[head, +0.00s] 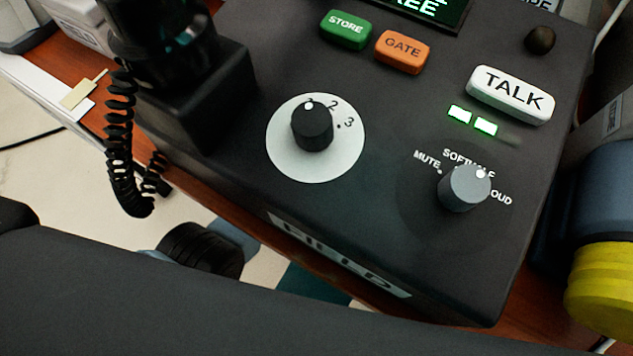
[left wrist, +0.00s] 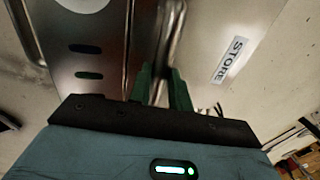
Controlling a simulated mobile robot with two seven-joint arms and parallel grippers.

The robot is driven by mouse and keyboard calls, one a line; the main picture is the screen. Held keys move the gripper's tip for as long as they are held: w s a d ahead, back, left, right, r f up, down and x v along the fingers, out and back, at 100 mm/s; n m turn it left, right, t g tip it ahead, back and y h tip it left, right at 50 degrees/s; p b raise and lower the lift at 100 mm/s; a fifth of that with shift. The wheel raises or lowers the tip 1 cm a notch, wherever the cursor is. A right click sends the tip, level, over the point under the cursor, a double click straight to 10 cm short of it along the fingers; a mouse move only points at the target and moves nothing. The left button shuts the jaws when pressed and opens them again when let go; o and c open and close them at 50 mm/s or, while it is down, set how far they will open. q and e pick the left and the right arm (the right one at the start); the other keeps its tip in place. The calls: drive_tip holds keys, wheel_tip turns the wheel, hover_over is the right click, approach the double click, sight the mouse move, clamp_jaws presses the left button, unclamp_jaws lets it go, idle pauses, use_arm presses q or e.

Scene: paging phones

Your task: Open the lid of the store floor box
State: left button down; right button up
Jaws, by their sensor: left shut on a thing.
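In the left wrist view, a pale surface carries a "STORE" label (left wrist: 229,60) at the right. My left gripper (left wrist: 162,80) has its two dark green fingers on either side of a shiny metal bar (left wrist: 168,45), and is shut on it. The bar runs up from between the fingers, left of the label. I cannot tell from this close view where the lid's edges are, or whether it is raised. The head view shows no store box that I can make out. My right gripper is in neither view.
A metal plate (left wrist: 88,60) with dark slots lies left of the bar. In the head view, a dark paging console (head: 370,215) fills the middle, with a green STORE button (head: 346,30), a TALK button (head: 510,94) and knobs. A coiled cord (head: 120,150) hangs at its left.

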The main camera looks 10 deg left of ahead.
use_arm(q)
drive_tip(key=shift+r, duration=0.1)
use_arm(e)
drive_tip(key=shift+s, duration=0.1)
use_arm(q)
drive_tip(key=w+d+r, duration=0.1)
drive_tip(key=w+r, duration=0.4)
drive_tip(key=r, duration=0.1)
drive_tip(key=shift+d, duration=0.35)
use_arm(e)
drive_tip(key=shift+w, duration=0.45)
use_arm(q)
drive_tip(key=c, duration=1.4)
unclamp_jaws()
drive_tip(key=shift+w+f, duration=0.15)
drive_tip(key=shift+o, duration=0.5)
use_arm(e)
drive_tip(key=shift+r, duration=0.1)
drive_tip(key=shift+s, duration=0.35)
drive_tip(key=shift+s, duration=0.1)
